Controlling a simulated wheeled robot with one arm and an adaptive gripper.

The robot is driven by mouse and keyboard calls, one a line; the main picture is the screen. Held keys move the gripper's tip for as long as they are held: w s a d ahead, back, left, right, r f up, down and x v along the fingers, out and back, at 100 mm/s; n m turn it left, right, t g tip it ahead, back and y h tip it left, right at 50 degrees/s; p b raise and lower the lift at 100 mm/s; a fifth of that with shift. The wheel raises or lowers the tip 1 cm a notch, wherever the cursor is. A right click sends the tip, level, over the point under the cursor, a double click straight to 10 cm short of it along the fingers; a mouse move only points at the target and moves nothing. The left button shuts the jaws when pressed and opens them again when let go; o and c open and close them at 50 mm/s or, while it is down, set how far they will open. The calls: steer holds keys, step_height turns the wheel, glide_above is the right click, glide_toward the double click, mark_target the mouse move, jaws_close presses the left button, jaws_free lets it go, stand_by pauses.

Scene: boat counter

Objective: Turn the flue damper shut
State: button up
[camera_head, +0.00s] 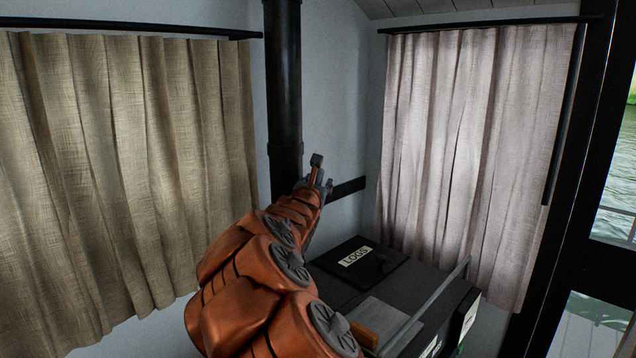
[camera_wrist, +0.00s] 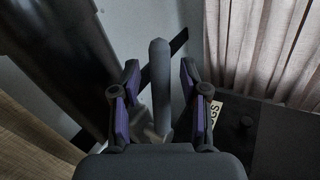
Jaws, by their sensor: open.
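The black flue pipe (camera_head: 284,80) rises in front of the wall corner, and it also shows at the left of the wrist view (camera_wrist: 55,50). A grey rod with a rounded end, seemingly the damper handle (camera_wrist: 158,60), stands between my fingers in the wrist view. My gripper (camera_head: 320,182) is close to the right of the pipe in the head view. In the wrist view my gripper (camera_wrist: 159,82) is open, with a finger on each side of the rod and visible gaps. My arm and gripper hide where the handle joins the pipe.
A dark stove-like box (camera_head: 340,290) stands below, with a lid labelled LOGS (camera_head: 356,256) and a metal rail (camera_head: 425,305). A dark strip (camera_head: 348,188) runs along the wall behind. Curtains hang left (camera_head: 130,170) and right (camera_head: 470,150).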

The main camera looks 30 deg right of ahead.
steer(key=shift+c, duration=0.4)
jaws_close()
